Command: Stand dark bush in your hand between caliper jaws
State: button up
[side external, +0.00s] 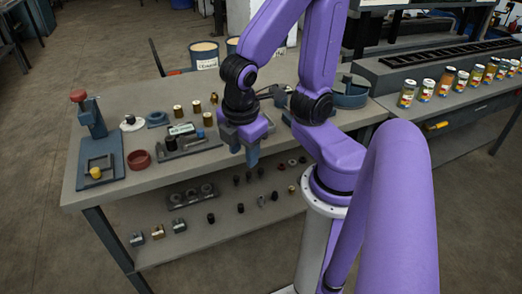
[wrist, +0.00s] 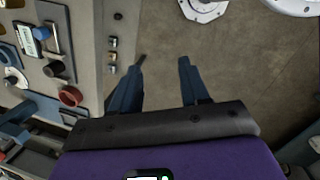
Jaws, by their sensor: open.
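My gripper (side external: 244,152) is open, with its fingers pointing down near the front edge of the bench in the side external view. In the wrist view, its two fingers (wrist: 162,62) are apart, with only floor between them and nothing held. A dark bush (side external: 171,143) stands upright at the left end of the caliper (side external: 192,145), which has a small display. The bush (wrist: 54,69) and the caliper display (wrist: 41,32) also show at the left of the wrist view. The bush is at or beside the jaws; I cannot tell whether both touch it.
Several brass bushes (side external: 197,106) stand behind the caliper. A red ring (side external: 139,160) and a blue press (side external: 95,140) are to the left. A lower shelf (side external: 225,222) carries small parts. Jars (side external: 427,85) line the right bench. Bare bench top lies in front of the caliper.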

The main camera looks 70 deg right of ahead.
jog(key=s, duration=0.1)
jog(key=s+r+y, duration=0.1)
jog(key=s, duration=0.1)
jog(key=s+a+m+y, duration=0.1)
jog(key=shift+s+r+g, duration=0.3)
